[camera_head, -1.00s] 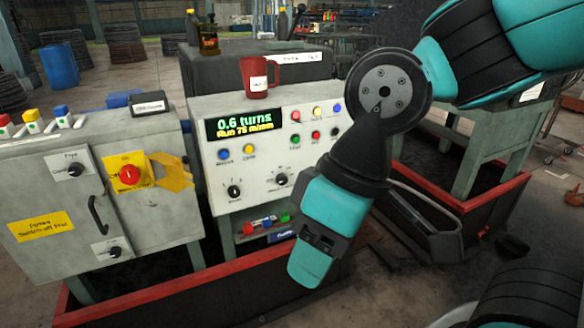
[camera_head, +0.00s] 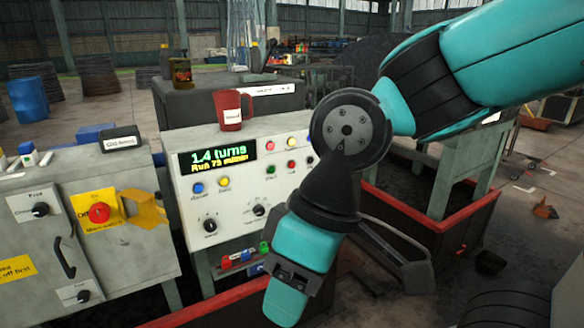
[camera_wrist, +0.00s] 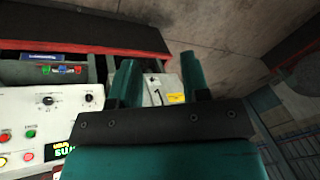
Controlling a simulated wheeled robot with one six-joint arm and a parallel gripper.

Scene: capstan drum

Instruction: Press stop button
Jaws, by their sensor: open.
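The control panel (camera_head: 232,205) has a lit display (camera_head: 217,156) reading "1.4 turns" and a run line. On its right, a lower row holds a green button (camera_head: 271,170) and a small red button (camera_head: 292,164); another red button (camera_head: 269,147) is above the green one. Their labels are too small to read surely. In the wrist view the panel appears upside down, with the green button (camera_wrist: 30,133) at left. My gripper (camera_wrist: 160,80) is open and empty, apart from the buttons.
A red mug (camera_head: 231,118) stands on top of the panel. The left cabinet (camera_head: 100,180) has knobs and a handle. A low red-edged barrier (camera_head: 440,224) runs around the machine. A grey box (camera_head: 240,97) stands behind the panel.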

